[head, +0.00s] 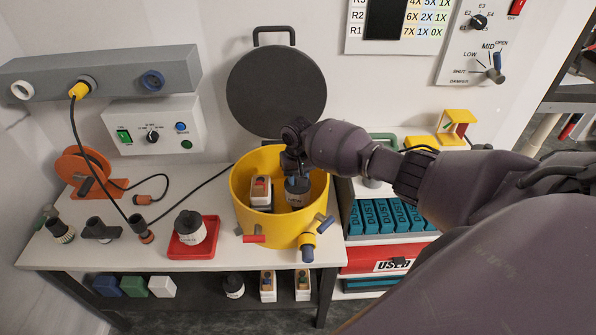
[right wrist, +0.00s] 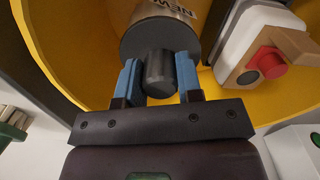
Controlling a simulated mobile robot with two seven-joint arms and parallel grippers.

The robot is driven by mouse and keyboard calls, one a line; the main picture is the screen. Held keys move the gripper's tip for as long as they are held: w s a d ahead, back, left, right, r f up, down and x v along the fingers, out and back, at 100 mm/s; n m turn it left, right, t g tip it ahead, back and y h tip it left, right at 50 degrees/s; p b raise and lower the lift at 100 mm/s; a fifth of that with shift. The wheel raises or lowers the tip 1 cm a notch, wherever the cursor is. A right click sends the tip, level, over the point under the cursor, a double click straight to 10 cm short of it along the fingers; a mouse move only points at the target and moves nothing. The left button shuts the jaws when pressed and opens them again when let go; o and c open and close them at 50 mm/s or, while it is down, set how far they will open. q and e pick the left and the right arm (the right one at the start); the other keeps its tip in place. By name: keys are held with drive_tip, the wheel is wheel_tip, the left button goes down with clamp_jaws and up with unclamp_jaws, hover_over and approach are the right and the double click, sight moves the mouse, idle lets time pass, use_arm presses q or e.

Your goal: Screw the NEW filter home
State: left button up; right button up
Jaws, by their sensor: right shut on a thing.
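The filter marked NEW (head: 299,192) stands inside the yellow drum (head: 246,220), in the right part of it. In the right wrist view the filter (right wrist: 160,35) shows a dark cap with a black knob. My right gripper (right wrist: 158,80) is shut on that knob, with a blue finger pad on each side. In the head view my right gripper (head: 297,178) reaches into the drum from above. The filter's lower end is hidden, so its seating cannot be seen. My left gripper is not in view.
A white box with a red button (head: 261,192) stands beside the filter in the drum. The drum's dark round lid (head: 276,90) is raised behind it. A dark-topped canister (head: 190,228) sits on a red tray (head: 209,248) at left. Blue DUST packs (head: 385,216) fill a shelf at right.

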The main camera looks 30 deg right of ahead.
drive_tip(key=shift+r+m+p, duration=0.2)
drive_tip(key=shift+m+p, duration=0.7)
drive_tip(key=shift+p, duration=0.05)
drive_tip(key=shift+f+m, duration=0.1)
drive_tip(key=shift+m, duration=0.5)
drive_tip(key=m, duration=0.3)
drive_tip(key=shift+f, duration=0.1)
drive_tip(key=o, duration=1.1)
